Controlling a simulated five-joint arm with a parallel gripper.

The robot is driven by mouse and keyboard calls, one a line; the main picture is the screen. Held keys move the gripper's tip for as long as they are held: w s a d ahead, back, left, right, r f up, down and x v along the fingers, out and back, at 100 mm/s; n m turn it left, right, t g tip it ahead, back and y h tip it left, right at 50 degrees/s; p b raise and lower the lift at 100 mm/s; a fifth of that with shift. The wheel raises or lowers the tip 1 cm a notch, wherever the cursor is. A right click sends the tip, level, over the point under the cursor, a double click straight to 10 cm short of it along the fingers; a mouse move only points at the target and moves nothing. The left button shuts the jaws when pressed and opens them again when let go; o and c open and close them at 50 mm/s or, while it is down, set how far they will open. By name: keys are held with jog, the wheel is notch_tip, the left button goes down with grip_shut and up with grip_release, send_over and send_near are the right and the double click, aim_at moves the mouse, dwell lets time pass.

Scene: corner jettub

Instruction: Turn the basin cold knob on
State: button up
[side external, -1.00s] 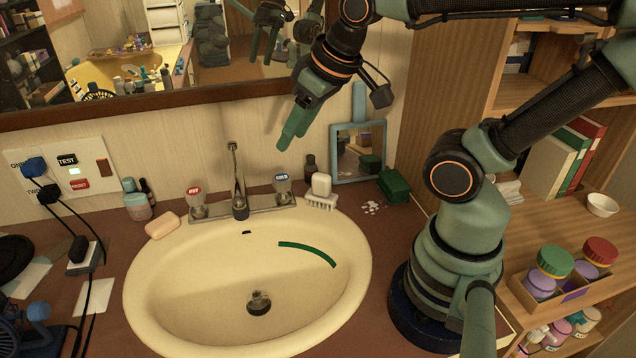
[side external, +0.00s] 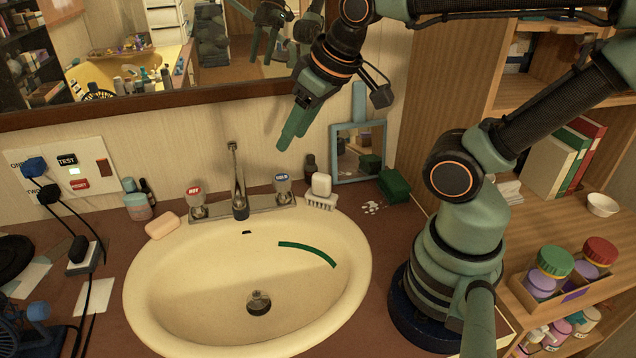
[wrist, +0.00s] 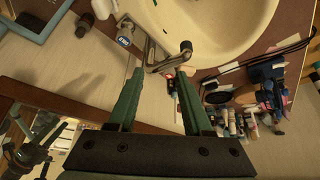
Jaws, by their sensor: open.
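The cold knob (side external: 282,184), with a blue-marked top, stands at the right end of the faucet base behind the basin (side external: 160,290). The hot knob (side external: 194,198), with a red-marked top, stands at the left end, and the spout (side external: 238,180) is between them. My gripper (side external: 291,142) is in the air above the cold knob, pointing down, open and empty, touching nothing. In the wrist view the cold knob (wrist: 125,39) lies beyond the left fingertip of my gripper (wrist: 162,72), and the spout (wrist: 172,58) shows beyond the gap between the fingers.
A brush with a pale block (side external: 321,188) stands just right of the cold knob. A small blue-framed mirror (side external: 358,152) and a green box (side external: 394,185) are farther right. Soap (side external: 162,226) lies left of the hot knob. The wall mirror's frame (side external: 150,103) runs behind.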

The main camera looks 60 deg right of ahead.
jog(key=shift+o, duration=0.3)
jog(key=o, duration=0.5)
jog(key=shift+o, duration=0.2)
jog(key=shift+w+d, duration=0.15)
jog(key=shift+w, duration=0.1)
jog(key=m+g, duration=0.2)
jog(key=g, duration=0.4)
send_over(282, 177)
notch_tip(282, 177, down, 6)
jog(key=f, duration=0.1)
notch_tip(282, 177, down, 12)
jog(key=shift+r, duration=0.15)
jog(key=c, duration=1.4)
